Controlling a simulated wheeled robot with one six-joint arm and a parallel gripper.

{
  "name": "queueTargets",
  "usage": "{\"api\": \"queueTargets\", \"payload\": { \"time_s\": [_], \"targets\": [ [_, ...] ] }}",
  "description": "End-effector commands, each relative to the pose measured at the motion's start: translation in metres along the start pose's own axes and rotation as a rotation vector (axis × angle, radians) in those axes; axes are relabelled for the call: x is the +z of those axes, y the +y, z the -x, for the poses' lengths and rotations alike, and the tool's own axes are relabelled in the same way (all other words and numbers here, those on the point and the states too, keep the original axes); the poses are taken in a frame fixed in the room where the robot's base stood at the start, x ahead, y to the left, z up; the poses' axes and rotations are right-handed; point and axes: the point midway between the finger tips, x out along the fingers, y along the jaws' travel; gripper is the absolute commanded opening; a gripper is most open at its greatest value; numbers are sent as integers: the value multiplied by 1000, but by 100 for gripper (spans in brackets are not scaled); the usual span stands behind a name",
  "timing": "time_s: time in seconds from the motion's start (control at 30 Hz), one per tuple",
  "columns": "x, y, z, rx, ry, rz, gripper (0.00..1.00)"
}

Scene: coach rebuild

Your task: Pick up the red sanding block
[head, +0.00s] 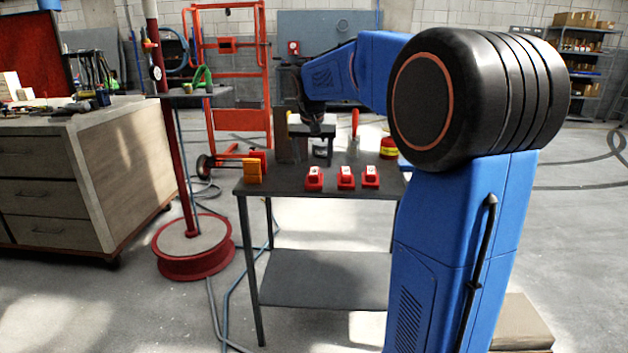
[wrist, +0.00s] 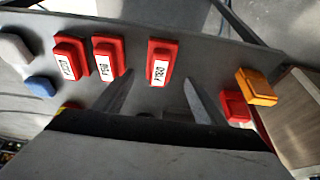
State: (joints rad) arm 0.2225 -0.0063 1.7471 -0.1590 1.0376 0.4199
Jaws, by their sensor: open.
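Three red sanding blocks with white labels stand in a row on the grey work table: left (head: 314,178), middle (head: 345,177) and right (head: 370,178). In the wrist view the row is reversed: the left one (wrist: 161,61) lies beyond and between my fingertips, the middle one (wrist: 108,58) is left of them, and the right one (wrist: 70,60) is farther left. The labels are too small to read surely. A further red block (wrist: 235,106) sits beside an orange block (wrist: 257,86). My gripper (wrist: 158,80) is open and empty; in the head view it (head: 314,130) is over the table's back part.
The table (head: 290,187) also holds a red-and-yellow can (head: 388,148) and an upright red-handled tool (head: 355,122) at the back. A pole stand with a round red base (head: 193,247) is at left, near a wooden drawer bench (head: 60,190). The table's front strip is clear.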

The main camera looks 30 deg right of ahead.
Motion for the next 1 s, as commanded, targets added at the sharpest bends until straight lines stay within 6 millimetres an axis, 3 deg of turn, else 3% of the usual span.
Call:
{"api": "queueTargets", "payload": {
  "time_s": [0.37, 0.7, 0.97, 1.0],
  "targets": [
    [0, 0, -24, 0, 0, 0, 65],
    [1, 0, -66, 0, -1, 1, 65],
    [1, 0, -69, -1, 1, 0, 65],
    [1, 0, -69, -1, 1, 0, 55]
  ]
}}
